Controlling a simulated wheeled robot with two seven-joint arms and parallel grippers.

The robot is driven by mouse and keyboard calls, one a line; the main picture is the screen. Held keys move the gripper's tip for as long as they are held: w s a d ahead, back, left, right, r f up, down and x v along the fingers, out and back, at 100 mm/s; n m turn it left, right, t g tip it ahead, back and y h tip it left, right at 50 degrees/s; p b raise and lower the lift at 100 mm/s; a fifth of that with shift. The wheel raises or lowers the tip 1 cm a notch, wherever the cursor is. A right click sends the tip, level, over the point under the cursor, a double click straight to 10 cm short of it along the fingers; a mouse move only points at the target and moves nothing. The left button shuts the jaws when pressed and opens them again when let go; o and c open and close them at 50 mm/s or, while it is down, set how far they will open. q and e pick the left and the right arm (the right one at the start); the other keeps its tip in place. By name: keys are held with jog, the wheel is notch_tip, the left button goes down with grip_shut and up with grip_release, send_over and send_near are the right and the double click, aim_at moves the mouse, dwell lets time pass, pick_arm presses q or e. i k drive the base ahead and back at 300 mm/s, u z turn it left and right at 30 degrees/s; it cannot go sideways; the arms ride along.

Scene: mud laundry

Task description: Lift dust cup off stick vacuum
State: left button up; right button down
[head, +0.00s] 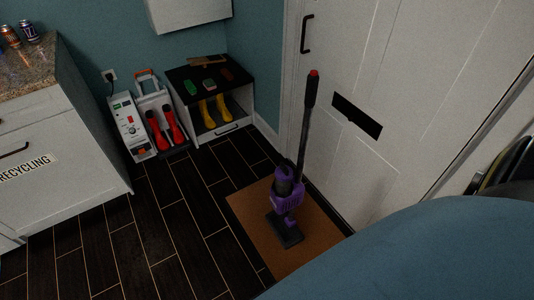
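A purple and black stick vacuum (286,205) stands upright on a brown mat (250,222) in front of the white door. Its long black handle (306,125) rises to a red-tipped top. Its dark floor head rests on the mat. A dark rounded part (287,180) sits above the purple body. It may be the dust cup, but the picture is too small to tell. Neither of my grippers shows in the head view.
A white door (350,60) stands behind the vacuum. A shelf unit (243,102) with yellow boots and a boot rack with red boots (172,125) stand at the back. A counter (40,75) with cans is at left. Dark floor (150,220) left of the mat is clear.

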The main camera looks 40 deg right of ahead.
aim_at(283, 174)
jog(key=i, duration=1.45)
jog(key=z, duration=3)
